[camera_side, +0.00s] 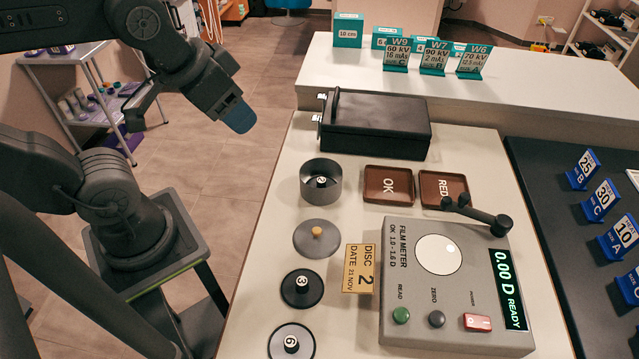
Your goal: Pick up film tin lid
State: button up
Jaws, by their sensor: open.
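My gripper (238,116) has blue fingertips and hangs in the air at upper left, above and left of the tin and well apart from the lid. It is open, and I see nothing between its fingers, though the gap hardly shows from this side.
Two black numbered discs (302,303) lie below the lid. The grey film meter (400,325), brown OK tray (388,199), RED tray (443,203) and black box (375,145) fill the bench's right and back.

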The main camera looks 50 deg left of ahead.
jog(key=shift+o, duration=0.4)
jog(key=o, duration=0.8)
jog(key=n+g, duration=0.4)
jog(key=n, duration=0.3)
send_over(317, 230)
jog(key=shift+y, duration=0.4)
notch_tip(317, 230, down, 22)
jog(key=shift+s+d+f, duration=0.1)
notch_tip(317, 230, down, 4)
jog(key=shift+r, duration=0.1)
jog(key=shift+f, duration=0.7)
